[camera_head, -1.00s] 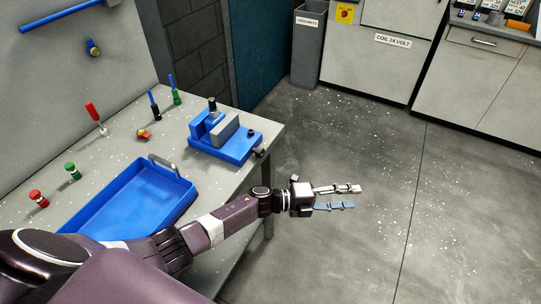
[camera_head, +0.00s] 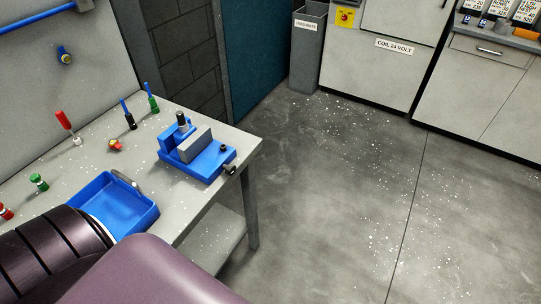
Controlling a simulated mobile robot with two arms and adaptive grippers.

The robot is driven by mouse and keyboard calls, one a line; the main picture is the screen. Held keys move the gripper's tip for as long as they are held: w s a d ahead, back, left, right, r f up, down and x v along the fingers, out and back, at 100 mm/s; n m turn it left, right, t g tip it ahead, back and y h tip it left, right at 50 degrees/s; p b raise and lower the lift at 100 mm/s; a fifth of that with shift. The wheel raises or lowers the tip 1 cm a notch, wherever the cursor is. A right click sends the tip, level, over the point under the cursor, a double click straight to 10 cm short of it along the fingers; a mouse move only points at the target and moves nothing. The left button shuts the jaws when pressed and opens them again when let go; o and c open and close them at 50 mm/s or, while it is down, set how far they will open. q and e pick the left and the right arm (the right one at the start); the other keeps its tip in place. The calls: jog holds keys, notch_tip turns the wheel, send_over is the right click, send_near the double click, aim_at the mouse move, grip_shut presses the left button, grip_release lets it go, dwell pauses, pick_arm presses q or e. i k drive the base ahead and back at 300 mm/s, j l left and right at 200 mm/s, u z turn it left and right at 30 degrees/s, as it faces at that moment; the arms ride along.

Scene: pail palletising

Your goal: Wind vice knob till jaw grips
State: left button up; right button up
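A blue vice (camera_head: 205,160) stands near the right end of the grey workbench. It has a grey jaw block (camera_head: 194,145) and an upright dark post with a light base (camera_head: 181,122) behind it. A dark knob (camera_head: 230,169) sticks out at its right end, near the bench edge. Whether the jaw grips anything cannot be made out. My arm fills the lower left of the view. Neither gripper shows in this frame.
A blue tray (camera_head: 120,212) lies on the bench left of the vice, partly hidden by my arm. A red-handled screwdriver (camera_head: 65,124) and several small tools stand behind it. A grey waste bin (camera_head: 307,50) stands beyond. The floor right of the bench is clear.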

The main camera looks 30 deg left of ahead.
aim_at(231, 170)
jog(key=i+l+u, duration=0.1)
jog(key=i, duration=0.35)
jog(key=i+l, duration=0.15)
jog(key=i, duration=0.25)
jog(key=i+l+u, duration=0.15)
jog(key=i, duration=0.3)
jog(key=i+l, duration=0.15)
jog(key=i, duration=0.3)
jog(key=i+u, duration=0.15)
jog(key=u, duration=0.25)
jog(key=i+u, duration=0.2)
jog(key=u, duration=0.2)
jog(key=i+u, duration=0.2)
jog(key=u, duration=0.2)
jog(key=i+l+u, duration=0.15)
jog(key=u, duration=0.25)
jog(key=i+l+u, duration=0.1)
jog(key=u, duration=0.3)
